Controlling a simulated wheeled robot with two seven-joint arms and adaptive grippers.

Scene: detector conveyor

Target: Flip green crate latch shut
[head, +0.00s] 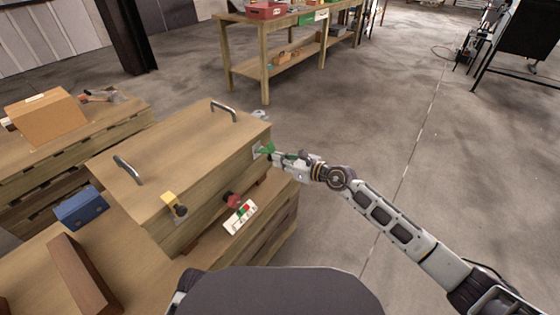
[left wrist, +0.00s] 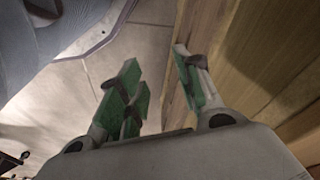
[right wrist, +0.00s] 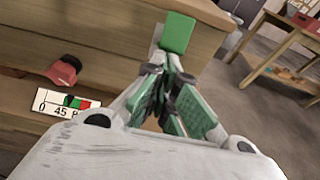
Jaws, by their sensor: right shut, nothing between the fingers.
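The green latch (head: 266,149) sits on the right end of the big wooden crate (head: 200,150), near its upper edge. In the right wrist view the green latch (right wrist: 177,33) is a green block beside a pale plate, just beyond my fingertips. My right gripper (head: 280,156) is at the latch, shut and empty; its closed fingers (right wrist: 165,75) hide the area below the latch. I cannot tell whether they touch it. My left gripper (left wrist: 155,85) is open and empty beside a wooden side face; it is not seen in the head view.
Two metal handles stand on top. A blue box (head: 81,207) lies at left. Open floor (head: 400,140) is to the right.

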